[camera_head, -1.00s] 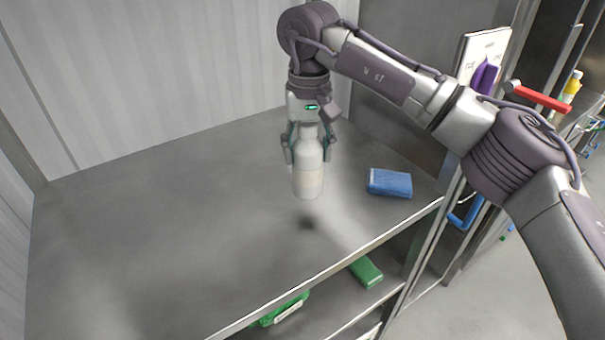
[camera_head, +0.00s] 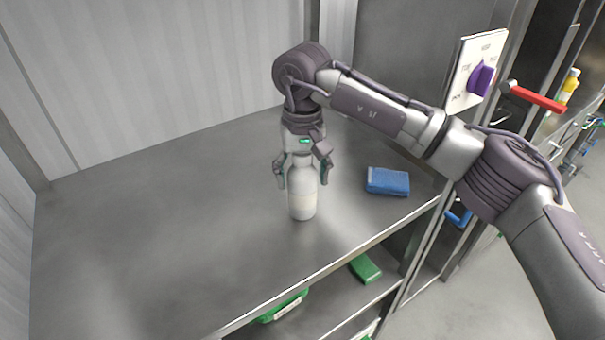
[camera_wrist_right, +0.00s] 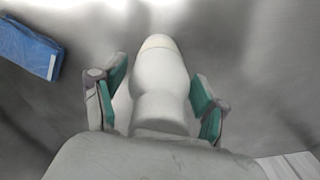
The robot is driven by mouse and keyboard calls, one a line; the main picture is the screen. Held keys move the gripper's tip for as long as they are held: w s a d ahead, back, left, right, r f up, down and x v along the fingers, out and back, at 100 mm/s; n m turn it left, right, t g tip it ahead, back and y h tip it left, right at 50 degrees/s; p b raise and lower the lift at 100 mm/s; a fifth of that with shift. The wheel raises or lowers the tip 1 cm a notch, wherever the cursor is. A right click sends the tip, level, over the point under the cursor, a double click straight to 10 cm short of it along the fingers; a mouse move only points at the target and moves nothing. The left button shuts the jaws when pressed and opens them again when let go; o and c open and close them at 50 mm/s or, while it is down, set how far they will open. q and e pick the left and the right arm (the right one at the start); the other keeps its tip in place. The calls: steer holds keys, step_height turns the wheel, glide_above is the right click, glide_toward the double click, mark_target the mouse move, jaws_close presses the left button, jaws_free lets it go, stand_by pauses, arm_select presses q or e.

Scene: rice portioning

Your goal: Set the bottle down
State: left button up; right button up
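The white bottle (camera_head: 303,200) with a pale label stands upright on the grey metal counter (camera_head: 150,230). My right gripper (camera_head: 303,171) is above and around its upper part, pointing down. Its fingers are spread, with a gap on each side of the bottle. The right wrist view shows the bottle (camera_wrist_right: 160,85) between the two green-padded fingers (camera_wrist_right: 160,97), touching neither that I can see. My left gripper is in neither view.
A blue packet (camera_head: 388,181) lies on the counter to the right of the bottle. Green items (camera_head: 365,269) lie on the shelf below the counter's front edge. The counter's left side is clear. A panel with a purple knob (camera_head: 481,79) is at the right.

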stand_by(0.3)
steer(key=shift+r, duration=0.25)
step_height(320, 180, up, 12)
steer(key=shift+f+b, duration=0.1)
steer(key=shift+b, duration=0.45)
